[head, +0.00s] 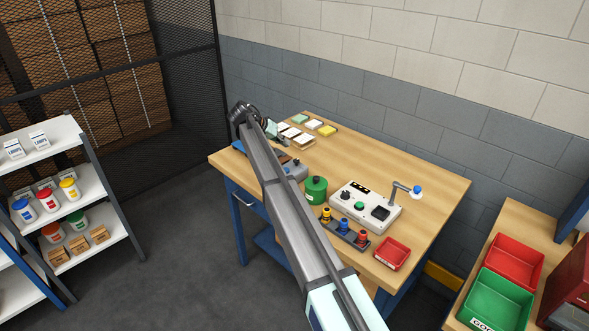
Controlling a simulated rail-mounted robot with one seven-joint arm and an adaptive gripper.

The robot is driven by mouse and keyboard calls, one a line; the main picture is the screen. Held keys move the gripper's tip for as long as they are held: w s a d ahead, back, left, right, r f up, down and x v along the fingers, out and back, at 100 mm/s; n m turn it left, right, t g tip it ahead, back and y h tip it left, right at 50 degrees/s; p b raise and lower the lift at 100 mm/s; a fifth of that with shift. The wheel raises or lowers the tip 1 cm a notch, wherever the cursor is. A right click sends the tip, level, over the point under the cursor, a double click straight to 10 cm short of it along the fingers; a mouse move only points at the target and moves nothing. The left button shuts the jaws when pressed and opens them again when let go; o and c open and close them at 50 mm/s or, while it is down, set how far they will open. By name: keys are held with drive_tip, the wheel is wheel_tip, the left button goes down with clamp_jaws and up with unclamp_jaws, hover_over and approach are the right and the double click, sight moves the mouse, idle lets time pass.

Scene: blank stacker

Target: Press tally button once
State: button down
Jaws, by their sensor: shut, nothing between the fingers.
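A white control box (390,222) stands on the wooden table, with a green round button (359,206), a small black knob and a dark square recess on top. A small grey box (299,173) with a dark top piece sits left of it, partly behind my arm. I cannot tell which of these carries the tally button, as no label is readable. My arm reaches across the table from the lower right to the upper left.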

drive_tip(key=shift+f, duration=0.1)
idle(0.3)
drive_tip(key=b, duration=0.2)
hover_over(289, 168)
drive_tip(key=a, duration=0.2)
drive_tip(key=f, duration=0.5)
drive_tip(key=s+f, duration=0.1)
drive_tip(key=f, duration=0.1)
drive_tip(key=shift+d+f, duration=0.1)
drive_tip(key=shift+f, duration=0.75)
drive_tip(key=shift+f, duration=0.1)
drive_tip(key=shift+f+b, duration=0.35)
drive_tip(key=shift+b, duration=0.15)
drive_tip(key=shift+f+b, duration=0.35)
drive_tip(key=shift+f, duration=0.2)
idle(1.0)
drive_tip(key=shift+r, duration=1)
